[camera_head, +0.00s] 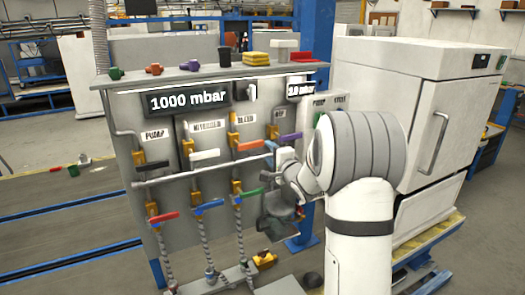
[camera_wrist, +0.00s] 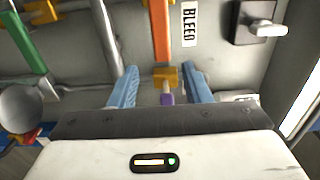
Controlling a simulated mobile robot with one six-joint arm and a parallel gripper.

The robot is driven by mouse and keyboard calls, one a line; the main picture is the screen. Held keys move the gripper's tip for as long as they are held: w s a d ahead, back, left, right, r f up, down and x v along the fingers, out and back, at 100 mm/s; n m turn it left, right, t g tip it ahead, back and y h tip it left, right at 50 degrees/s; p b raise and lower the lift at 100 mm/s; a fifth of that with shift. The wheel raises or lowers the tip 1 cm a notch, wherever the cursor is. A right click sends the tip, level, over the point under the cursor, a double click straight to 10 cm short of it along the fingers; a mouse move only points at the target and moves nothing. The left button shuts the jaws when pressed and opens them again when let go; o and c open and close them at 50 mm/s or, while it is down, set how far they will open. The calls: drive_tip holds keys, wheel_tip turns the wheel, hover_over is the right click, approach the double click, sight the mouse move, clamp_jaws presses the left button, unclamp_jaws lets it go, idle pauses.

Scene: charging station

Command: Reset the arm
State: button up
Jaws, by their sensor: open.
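My arm (camera_head: 365,190) reaches in front of the right part of a grey valve panel (camera_head: 215,105). In the wrist view my gripper (camera_wrist: 161,76) is open, its two blue fingers pointing at the panel. Between the fingers are a yellow valve body (camera_wrist: 166,78) and part of a purple handle (camera_wrist: 167,99); the rest of the handle is hidden by the gripper body. I cannot tell whether the fingers touch them. In the head view a purple handle (camera_head: 291,137) shows just above my wrist.
An orange handle (camera_wrist: 160,30) and a green handle (camera_wrist: 27,42) are close by in the wrist view. A horizontal pipe (camera_head: 200,172) crosses the panel. A white cabinet (camera_head: 420,110) stands at right. The floor left of the panel (camera_head: 60,235) is mostly clear.

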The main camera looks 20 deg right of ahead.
drive_tip(key=s+a+f+n+g+h, duration=0.1)
drive_tip(key=s+a+n+g, duration=0.2)
drive_tip(key=s, duration=1.1)
drive_tip(key=s+a+f+n+g+h, duration=0.1)
drive_tip(key=s+n+g, duration=0.5)
drive_tip(key=s, duration=0.8)
drive_tip(key=s+a+f+n+g+h+b, duration=0.1)
drive_tip(key=s+a+f+n+g, duration=0.2)
drive_tip(key=s, duration=1.1)
drive_tip(key=a+n+g, duration=0.2)
drive_tip(key=n, duration=0.1)
drive_tip(key=shift+n, duration=0.4)
drive_tip(key=shift+s+f, duration=0.1)
